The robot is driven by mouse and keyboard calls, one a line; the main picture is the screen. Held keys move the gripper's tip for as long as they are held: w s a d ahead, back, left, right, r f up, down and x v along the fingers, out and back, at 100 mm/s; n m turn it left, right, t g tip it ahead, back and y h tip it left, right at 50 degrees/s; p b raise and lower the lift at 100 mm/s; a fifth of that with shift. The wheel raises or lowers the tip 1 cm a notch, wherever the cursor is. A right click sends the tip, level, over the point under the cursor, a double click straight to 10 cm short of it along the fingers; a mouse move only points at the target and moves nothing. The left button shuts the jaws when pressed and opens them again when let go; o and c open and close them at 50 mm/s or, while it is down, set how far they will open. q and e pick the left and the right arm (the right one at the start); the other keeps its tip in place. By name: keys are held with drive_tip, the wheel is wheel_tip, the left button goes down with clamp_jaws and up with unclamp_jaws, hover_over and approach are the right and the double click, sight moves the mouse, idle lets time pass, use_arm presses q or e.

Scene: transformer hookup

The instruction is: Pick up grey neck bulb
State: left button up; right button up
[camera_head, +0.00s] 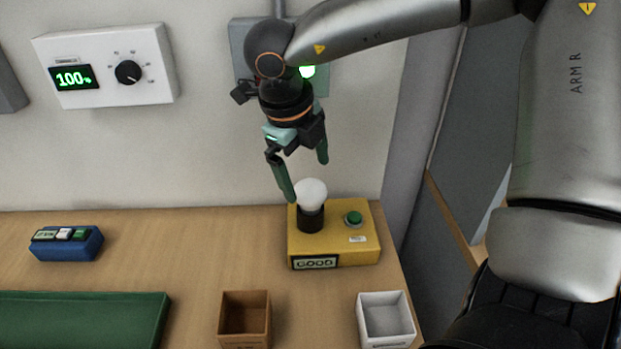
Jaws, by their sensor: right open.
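A white round bulb (312,192) stands upright in the black socket (311,219) of the yellow tester box (353,250). Its neck is hidden in the socket, so I cannot tell the neck's colour. My right gripper (306,180) is open, pointing down just above the bulb. One green finger reaches down beside the bulb's left side; the other is higher, behind and to the right. I cannot tell if a finger touches the bulb. My left gripper is out of view.
The tester has a green button (353,218) and a display (315,262) reading GOOD. A brown bin (245,295) and a white bin (385,297) stand in front. A green tray (165,310) and a blue button box (68,246) are at left. A dial panel (150,60) reads 100%.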

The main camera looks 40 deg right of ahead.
sight(307, 184)
drive_tip(key=x, duration=0.4)
drive_tip(key=shift+f, duration=0.25)
drive_tip(key=shift+w, duration=0.1)
drive_tip(key=shift+a, duration=0.1)
drive_tip(key=shift+r, duration=0.1)
drive_tip(key=c, duration=1.5)
